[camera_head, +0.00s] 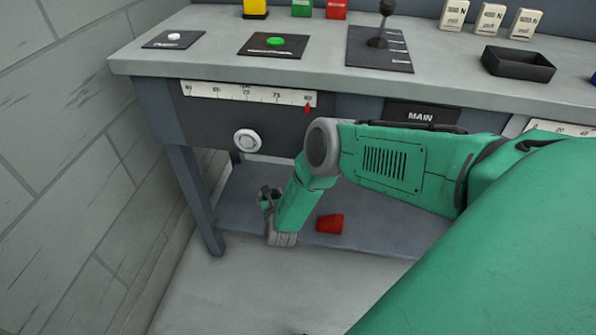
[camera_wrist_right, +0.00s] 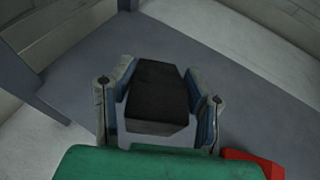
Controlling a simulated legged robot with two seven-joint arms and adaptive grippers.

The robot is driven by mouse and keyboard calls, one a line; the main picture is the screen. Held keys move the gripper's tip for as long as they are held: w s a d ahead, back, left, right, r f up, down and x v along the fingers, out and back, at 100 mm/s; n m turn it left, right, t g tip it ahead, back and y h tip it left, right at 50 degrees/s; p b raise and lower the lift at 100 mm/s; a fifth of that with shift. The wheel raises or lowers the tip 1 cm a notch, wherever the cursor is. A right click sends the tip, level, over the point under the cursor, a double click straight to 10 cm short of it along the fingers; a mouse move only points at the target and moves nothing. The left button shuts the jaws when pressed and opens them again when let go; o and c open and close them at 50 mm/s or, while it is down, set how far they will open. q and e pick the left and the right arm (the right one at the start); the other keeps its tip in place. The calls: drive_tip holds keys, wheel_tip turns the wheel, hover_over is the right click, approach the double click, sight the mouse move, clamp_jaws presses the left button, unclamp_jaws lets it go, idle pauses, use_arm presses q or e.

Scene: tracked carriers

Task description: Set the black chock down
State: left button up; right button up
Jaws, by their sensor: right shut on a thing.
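The black chock (camera_wrist_right: 160,92) sits between the fingers of my right gripper (camera_wrist_right: 157,75) in the right wrist view, with a finger on each side of it. In the head view my right gripper (camera_head: 268,198) is low under the console, over the left part of the lower shelf (camera_head: 370,222). The chock cannot be clearly made out there. The grey shelf (camera_wrist_right: 135,45) lies beyond the chock in the wrist view; I cannot tell whether the chock touches it. My left gripper is not in view.
A red block (camera_head: 330,223) lies on the shelf right of my right gripper; its edge shows in the wrist view (camera_wrist_right: 252,164). A table leg (camera_head: 195,198) stands to the left. The console top (camera_head: 215,60) overhangs the shelf. The shelf's far part looks clear.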

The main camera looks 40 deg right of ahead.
drive_tip(key=f+b, duration=0.1)
drive_tip(key=f, duration=0.1)
drive_tip(key=f+b, duration=0.1)
drive_tip(key=f, duration=0.1)
drive_tip(key=d+f+b, duration=0.1)
drive_tip(key=f, duration=0.1)
drive_tip(key=shift+d+f, duration=0.1)
drive_tip(key=shift+f, duration=0.3)
drive_tip(key=f+b, duration=0.1)
drive_tip(key=a+f+b, duration=0.1)
drive_tip(key=f, duration=0.1)
drive_tip(key=shift+d, duration=0.25)
drive_tip(key=o, duration=1.4)
drive_tip(key=shift+s+d+f, duration=0.1)
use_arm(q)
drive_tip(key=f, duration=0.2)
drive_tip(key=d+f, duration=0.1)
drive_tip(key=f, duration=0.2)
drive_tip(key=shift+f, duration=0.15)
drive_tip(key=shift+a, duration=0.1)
